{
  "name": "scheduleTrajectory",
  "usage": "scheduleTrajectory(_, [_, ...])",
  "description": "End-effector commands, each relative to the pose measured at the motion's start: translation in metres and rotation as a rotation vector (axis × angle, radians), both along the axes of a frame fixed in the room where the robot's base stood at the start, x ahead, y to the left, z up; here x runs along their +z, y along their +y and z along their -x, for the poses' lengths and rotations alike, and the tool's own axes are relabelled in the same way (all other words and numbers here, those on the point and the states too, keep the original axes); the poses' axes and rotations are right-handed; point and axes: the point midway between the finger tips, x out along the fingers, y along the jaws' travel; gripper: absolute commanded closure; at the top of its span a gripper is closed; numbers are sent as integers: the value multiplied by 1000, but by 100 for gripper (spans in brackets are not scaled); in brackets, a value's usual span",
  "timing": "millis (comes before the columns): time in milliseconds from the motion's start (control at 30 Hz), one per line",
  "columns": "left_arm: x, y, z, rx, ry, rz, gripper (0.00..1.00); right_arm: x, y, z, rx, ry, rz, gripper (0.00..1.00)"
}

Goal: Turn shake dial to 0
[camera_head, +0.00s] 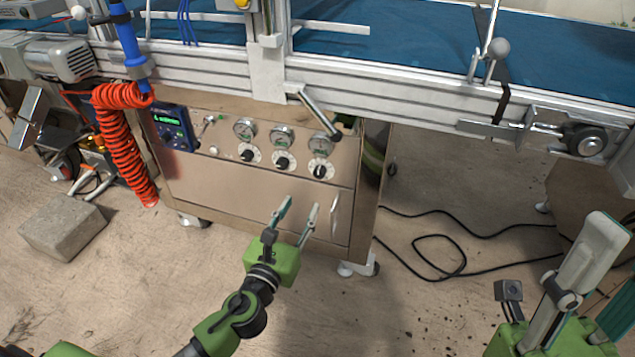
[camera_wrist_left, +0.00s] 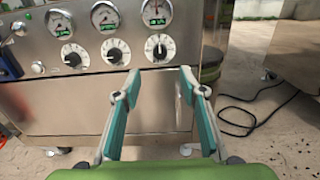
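Three black knobs on white round scales sit in a row on the steel control panel (camera_head: 255,190): a left dial (camera_head: 248,155), a middle dial (camera_head: 283,161) and a right dial (camera_head: 320,169). I cannot read which one is labelled shake. They also show in the left wrist view as the left dial (camera_wrist_left: 74,56), middle dial (camera_wrist_left: 115,52) and right dial (camera_wrist_left: 160,48). My left gripper (camera_head: 300,206) is open and empty, below the dials and apart from the panel. In the left wrist view its fingers frame the area under the right dial. My right gripper (camera_head: 590,250) is at the lower right, partly cut off.
Three pressure gauges (camera_head: 282,137) sit above the dials. A metal lever (camera_head: 319,112) juts out above the right gauge. A blue display (camera_head: 172,128) and a coiled orange hose (camera_head: 124,140) are at the left. Black cables (camera_head: 440,250) lie on the floor at right.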

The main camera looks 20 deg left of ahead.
Motion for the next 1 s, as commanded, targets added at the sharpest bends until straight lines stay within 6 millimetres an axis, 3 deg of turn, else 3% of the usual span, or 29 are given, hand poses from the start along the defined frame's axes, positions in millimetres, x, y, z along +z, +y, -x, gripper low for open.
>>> scheduleTrajectory(333, [-1, -3, -71, 1, -2, 3, 62, -14, 0, -1, 0, 2, 2, 62])
scheduleTrajectory(500, [-2, -3, -99, 1, 0, 4, 62, -10, 1, -3, -1, -26, 5, 62])
scheduleTrajectory(700, [-1, -4, -117, 1, 2, 4, 62, -7, 2, -4, -1, -42, 9, 62])
scheduleTrajectory(1000, [-1, -4, -120, 0, 3, 5, 62, -4, 3, -5, -2, -45, 9, 62])
